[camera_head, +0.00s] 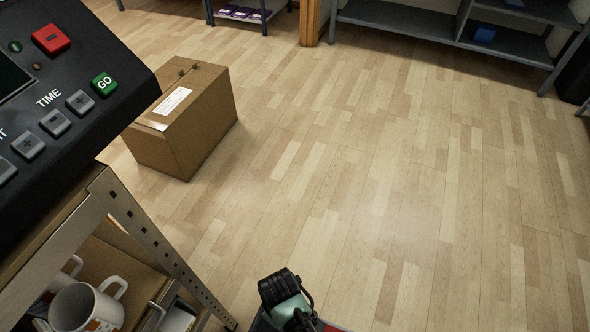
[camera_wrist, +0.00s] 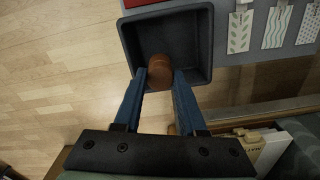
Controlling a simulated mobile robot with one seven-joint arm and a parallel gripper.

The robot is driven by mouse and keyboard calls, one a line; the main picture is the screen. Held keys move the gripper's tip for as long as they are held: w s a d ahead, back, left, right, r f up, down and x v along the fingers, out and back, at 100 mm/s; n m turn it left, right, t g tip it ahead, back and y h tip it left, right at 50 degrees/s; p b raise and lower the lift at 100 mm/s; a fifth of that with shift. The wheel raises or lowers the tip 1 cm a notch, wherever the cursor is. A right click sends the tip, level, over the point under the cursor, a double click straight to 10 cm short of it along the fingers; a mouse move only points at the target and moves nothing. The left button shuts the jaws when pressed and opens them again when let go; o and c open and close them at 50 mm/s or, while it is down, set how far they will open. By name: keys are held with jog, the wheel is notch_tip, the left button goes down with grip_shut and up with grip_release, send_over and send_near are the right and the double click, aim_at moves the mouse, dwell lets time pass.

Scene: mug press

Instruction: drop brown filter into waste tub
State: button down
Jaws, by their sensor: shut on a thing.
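In the wrist view the brown filter (camera_wrist: 160,64) is held between the tips of my gripper's blue fingers (camera_wrist: 160,77). My gripper is shut on it. A dark grey square waste tub (camera_wrist: 203,42) lies beyond the fingertips, open side facing the camera. The filter overlaps the lower left part of the tub's opening in the picture. I cannot tell how high it is above the tub's floor, or whether it touches. The tub's lower edge is partly hidden by the fingers. The filter and the tub do not show in the head view.
Right of the tub are patterned cards (camera_wrist: 240,31) on a grey panel. The head view shows a control panel (camera_head: 60,112) with a GO button, a shelf rack (camera_head: 150,232) with white mugs (camera_head: 87,305), a cardboard box (camera_head: 187,120) and far shelves (camera_head: 420,24). Much floor is clear.

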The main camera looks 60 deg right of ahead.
jog(key=shift+f+b, duration=3)
jog(key=shift+b, duration=0.1)
jog(key=shift+c, duration=2)
grip_release()
notch_tip(320, 180, up, 13)
jog(key=p, duration=0.5)
